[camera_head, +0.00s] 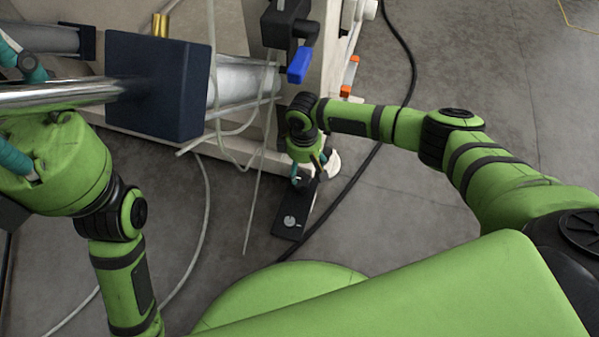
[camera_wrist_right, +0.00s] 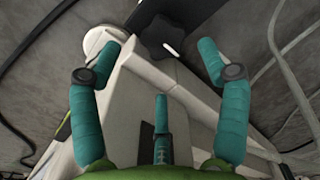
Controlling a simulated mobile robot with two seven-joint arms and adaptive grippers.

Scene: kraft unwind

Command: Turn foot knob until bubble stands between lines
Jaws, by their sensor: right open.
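The dark lobed foot knob (camera_wrist_right: 163,38) shows in the right wrist view, with a small white mark near its edge. My right gripper (camera_wrist_right: 158,68) is open, its teal fingers spread on either side below the knob in the picture, with no visible contact. In the head view my right gripper (camera_head: 308,172) points down beside the machine's foot and hides the knob. I cannot make out a bubble or its lines in either view. My left gripper (camera_head: 20,110) is at the left edge, partly cut off, with teal fingers above and below a chrome bar.
A black plate (camera_head: 307,196) with a round silver disc (camera_head: 291,221) lies on the floor below my right gripper. A blue-handled lever (camera_head: 299,65) and a dark blue block (camera_head: 180,88) sit above. Pale hoses and a black cable (camera_head: 402,110) run nearby.

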